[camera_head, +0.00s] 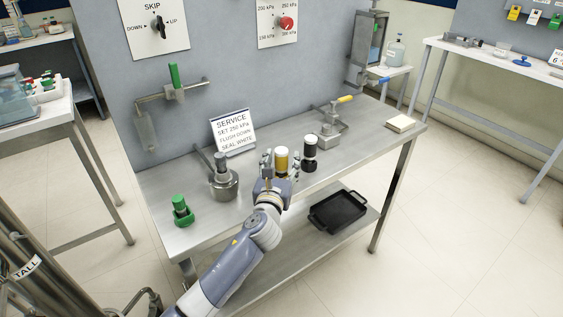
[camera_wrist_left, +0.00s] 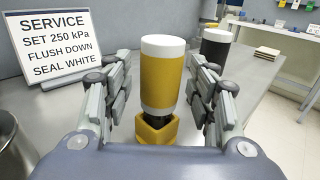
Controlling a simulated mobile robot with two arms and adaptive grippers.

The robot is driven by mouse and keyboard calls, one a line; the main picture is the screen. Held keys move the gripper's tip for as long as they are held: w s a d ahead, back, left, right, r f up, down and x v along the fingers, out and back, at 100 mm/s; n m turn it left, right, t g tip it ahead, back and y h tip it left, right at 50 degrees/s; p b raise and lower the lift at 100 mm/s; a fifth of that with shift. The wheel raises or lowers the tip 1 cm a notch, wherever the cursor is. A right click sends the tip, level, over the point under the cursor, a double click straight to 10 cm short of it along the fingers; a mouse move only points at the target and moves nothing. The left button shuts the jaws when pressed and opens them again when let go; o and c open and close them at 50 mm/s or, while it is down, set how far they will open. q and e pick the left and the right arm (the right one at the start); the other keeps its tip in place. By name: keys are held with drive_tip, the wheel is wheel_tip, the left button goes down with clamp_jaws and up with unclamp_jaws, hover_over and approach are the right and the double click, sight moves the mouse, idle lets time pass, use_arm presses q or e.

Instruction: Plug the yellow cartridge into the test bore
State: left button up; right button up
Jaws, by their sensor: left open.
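The yellow cartridge (camera_head: 281,161) stands upright on the steel bench, with a white cap on top. In the left wrist view the cartridge (camera_wrist_left: 162,82) has a black lower end in a square yellow holder (camera_wrist_left: 158,132). My left gripper (camera_head: 281,168) is open around it, one finger on each side; in the left wrist view small gaps show between the fingers (camera_wrist_left: 162,88) and the cartridge. I cannot tell for sure which fixture has the test bore; a round steel fixture (camera_head: 222,184) and a block with a yellow-handled lever (camera_head: 329,130) stand on the bench. My right gripper is out of view.
A black-bodied cartridge (camera_head: 310,154) with a white cap stands close to the right. A green one (camera_head: 180,207) stands at bench left. A service sign (camera_head: 233,131) reads 250 kPa, flush down, seal white. A black tray (camera_head: 338,211) is on the lower shelf. The bench's right part is mostly clear.

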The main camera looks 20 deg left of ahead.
use_arm(q)
drive_tip(key=shift+c, duration=1)
drive_tip(key=c, duration=0.9)
drive_tip(key=shift+c, duration=0.3)
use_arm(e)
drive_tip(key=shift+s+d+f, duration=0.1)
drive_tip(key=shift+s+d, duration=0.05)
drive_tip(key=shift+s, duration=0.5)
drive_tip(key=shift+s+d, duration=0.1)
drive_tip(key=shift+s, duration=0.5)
use_arm(q)
drive_tip(key=shift+r, duration=0.1)
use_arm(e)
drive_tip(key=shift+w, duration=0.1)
